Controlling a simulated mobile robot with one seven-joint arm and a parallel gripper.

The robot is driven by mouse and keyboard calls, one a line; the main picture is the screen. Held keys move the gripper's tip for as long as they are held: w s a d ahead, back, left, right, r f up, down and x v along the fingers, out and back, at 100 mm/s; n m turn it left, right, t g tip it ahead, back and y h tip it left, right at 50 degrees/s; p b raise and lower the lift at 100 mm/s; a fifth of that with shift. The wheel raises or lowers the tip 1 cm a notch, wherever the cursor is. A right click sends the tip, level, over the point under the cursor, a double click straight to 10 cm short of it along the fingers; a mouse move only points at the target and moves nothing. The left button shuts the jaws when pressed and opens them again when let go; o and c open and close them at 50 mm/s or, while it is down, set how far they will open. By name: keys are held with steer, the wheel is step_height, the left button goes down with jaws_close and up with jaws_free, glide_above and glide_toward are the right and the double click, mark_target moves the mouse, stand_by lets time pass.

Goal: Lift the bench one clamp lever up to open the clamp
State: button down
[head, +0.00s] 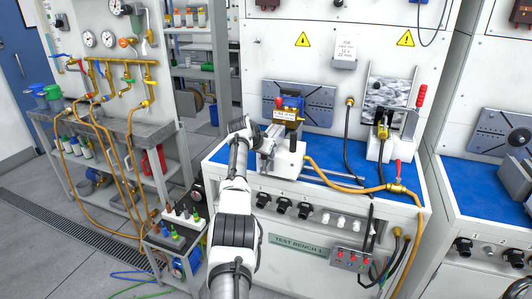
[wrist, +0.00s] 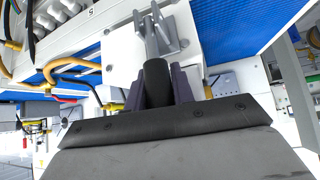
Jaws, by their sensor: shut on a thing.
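The bench one clamp has a grey metal lever arm (wrist: 152,32) with a black grip (wrist: 157,84). It is mounted on a white block (head: 287,160) on the blue bench top. My gripper (wrist: 158,76) has its two dark purple fingers on either side of the black grip and is shut on it. In the head view my gripper (head: 264,146) is at the left side of the white block. It hides most of the lever there, so the lever's angle is hard to judge. A brass and blue valve (head: 288,108) sits above the block.
Test bench one (head: 298,244) has knobs and a control box along its front. A yellow hose (head: 345,187) runs right from the block area. A second white fixture (head: 382,146) stands at the right. A small cart (head: 178,228) with bottles stands left of my arm.

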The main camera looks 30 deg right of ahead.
steer(key=shift+r, duration=0.1)
stand_by(0.3)
steer(key=c, duration=1.2)
jaws_free()
steer(key=shift+s+a+r+b, duration=0.1)
steer(key=shift+a+r+b, duration=0.2)
steer(key=shift+b, duration=0.1)
steer(key=b+v, duration=0.4)
steer(key=v, duration=0.8)
steer(key=shift+s+a+r, duration=0.2)
steer(key=shift+r, duration=0.1)
